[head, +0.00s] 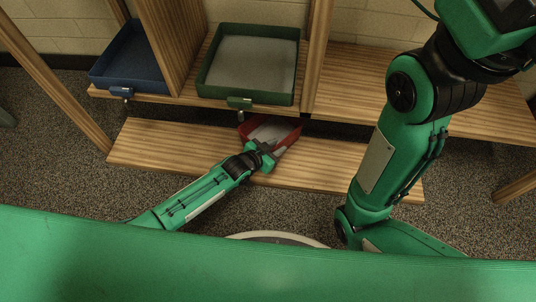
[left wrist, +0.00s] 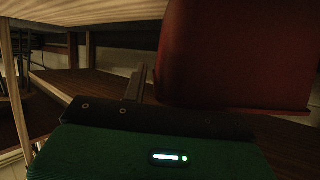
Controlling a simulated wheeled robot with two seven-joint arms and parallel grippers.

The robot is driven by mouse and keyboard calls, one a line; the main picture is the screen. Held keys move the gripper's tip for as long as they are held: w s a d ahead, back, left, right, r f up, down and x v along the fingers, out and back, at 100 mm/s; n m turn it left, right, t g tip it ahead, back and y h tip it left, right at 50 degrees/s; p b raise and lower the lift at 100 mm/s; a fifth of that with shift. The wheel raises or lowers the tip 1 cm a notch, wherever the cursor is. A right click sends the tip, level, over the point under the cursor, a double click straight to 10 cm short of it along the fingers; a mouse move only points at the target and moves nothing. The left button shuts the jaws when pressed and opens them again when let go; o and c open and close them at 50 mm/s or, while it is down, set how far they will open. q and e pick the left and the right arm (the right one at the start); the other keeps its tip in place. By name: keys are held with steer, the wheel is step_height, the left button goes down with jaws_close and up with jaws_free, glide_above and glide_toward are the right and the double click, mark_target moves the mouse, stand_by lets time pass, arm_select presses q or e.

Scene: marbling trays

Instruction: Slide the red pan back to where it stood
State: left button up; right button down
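The red pan (head: 292,140) sits on the lower wooden shelf, below the green tray, turned at an angle. Its back part is hidden under the upper shelf, and my left gripper covers part of its front. It holds something pale grey. My left gripper (head: 262,150) is at the pan's near side. In the left wrist view the pan's red wall (left wrist: 230,55) fills the upper right, and one finger (left wrist: 136,82) shows just left of it. The other finger is hidden, so I cannot tell whether the gripper grips the pan. My right gripper is out of view.
The green tray (head: 203,89) and the blue tray (head: 97,80) stand on the upper shelf, split by a wooden upright (head: 176,45). The lower shelf (head: 160,143) is bare left of the pan. My right arm crosses the right side.

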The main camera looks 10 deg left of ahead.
arm_select(q)
steer(key=shift+w+d+f, duration=0.15)
steer(key=shift+w+d, duration=0.1)
steer(key=shift+w, duration=0.1)
jaws_close()
stand_by(1.3)
